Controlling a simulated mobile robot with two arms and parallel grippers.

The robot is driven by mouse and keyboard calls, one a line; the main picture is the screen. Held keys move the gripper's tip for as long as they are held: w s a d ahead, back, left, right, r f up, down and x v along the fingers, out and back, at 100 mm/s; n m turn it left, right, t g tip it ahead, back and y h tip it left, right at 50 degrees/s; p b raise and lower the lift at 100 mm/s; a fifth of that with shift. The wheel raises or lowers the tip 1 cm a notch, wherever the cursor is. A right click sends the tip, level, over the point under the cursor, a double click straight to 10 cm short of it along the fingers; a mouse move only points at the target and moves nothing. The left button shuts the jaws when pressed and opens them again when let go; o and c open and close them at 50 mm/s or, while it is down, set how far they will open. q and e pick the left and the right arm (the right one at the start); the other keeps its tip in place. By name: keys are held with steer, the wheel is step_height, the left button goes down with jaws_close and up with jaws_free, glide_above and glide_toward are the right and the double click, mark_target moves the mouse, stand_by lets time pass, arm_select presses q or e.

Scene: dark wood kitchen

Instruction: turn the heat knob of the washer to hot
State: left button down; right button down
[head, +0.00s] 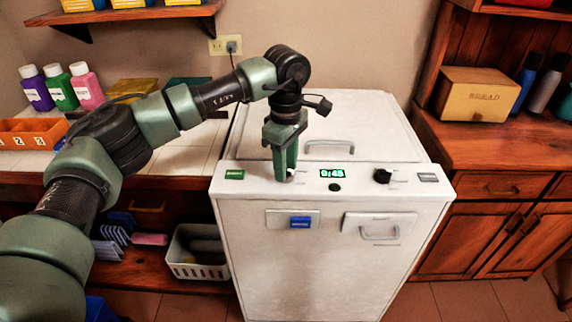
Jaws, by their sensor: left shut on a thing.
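The washer (300,260) is a white box-shaped machine with a sloped control panel on its top front edge. My left gripper (289,176) points down at the left half of the panel. Its green fingers are shut on a small knob there, mostly hidden by them; a pale bit shows at the fingertips. Its marks are too small and covered to read, so its setting cannot be told. A second, black knob (382,176) sits apart on the panel's right half. Between them a green display (332,173) reads 0:45. My right gripper is not in view.
A green button (235,174) and a grey button (427,177) sit at the panel's ends. The washer's lid (330,120) is closed. A counter with bottles and an orange bin (32,134) stands left, and a wooden cabinet (490,190) with a bread box (476,95) right.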

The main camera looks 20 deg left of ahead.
arm_select(q)
steer(key=shift+r, duration=0.15)
steer(key=c, duration=1)
jaws_free()
steer(key=shift+o, duration=0.2)
step_height(320, 180, up, 8)
steer(key=shift+f+b, duration=0.15)
steer(key=shift+b, duration=0.15)
